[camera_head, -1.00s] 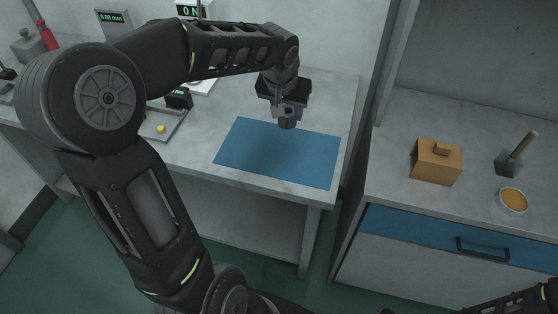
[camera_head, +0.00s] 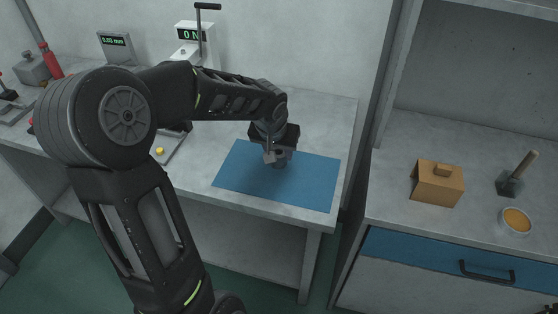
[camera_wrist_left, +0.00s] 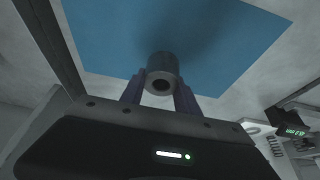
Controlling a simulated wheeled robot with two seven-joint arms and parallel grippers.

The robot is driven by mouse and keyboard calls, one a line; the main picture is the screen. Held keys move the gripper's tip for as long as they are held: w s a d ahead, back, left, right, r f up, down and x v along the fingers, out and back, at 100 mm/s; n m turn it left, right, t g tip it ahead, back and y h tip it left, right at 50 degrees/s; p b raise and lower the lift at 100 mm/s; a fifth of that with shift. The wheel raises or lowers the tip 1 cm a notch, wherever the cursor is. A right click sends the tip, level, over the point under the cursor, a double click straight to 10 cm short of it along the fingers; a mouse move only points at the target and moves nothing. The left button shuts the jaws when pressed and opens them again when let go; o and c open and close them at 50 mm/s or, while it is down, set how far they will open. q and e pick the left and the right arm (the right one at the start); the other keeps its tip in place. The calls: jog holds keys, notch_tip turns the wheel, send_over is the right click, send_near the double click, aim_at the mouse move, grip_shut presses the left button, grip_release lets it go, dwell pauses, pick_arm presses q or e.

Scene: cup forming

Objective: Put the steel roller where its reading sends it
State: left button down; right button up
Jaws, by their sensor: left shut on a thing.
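The steel roller (camera_wrist_left: 162,68) is a short grey cylinder with a dark hole in its end. My left gripper (camera_head: 278,160) is shut on it, with a finger on each side of the roller in the left wrist view (camera_wrist_left: 160,92). In the head view the roller is low over the blue mat (camera_head: 310,185); I cannot tell whether it touches the mat. One gauge display (camera_head: 114,41) reads 0.00 mm. Another device's display (camera_head: 190,34) shows 0 N, partly hidden by a post. My right gripper is out of view.
A tan box (camera_head: 437,184) with a knob, a brush-like tool (camera_head: 516,174) and a small bowl of orange stuff (camera_head: 515,221) stand on the right counter. A red bottle (camera_head: 51,64) is at the back left. The mat is otherwise bare.

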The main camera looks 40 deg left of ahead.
aim_at(279, 171)
pick_arm(q)
jog(key=shift+f, duration=1.85)
jog(key=shift+f+b, duration=0.2)
jog(key=shift+b, duration=0.15)
jog(key=c, duration=0.9)
grip_release()
jog(key=shift+r, duration=0.1)
jog(key=shift+r, duration=0.1)
jog(key=shift+s+r+p, duration=0.15)
jog(key=shift+r+p, duration=0.15)
jog(key=shift+r, duration=0.2)
jog(key=v, duration=1.1)
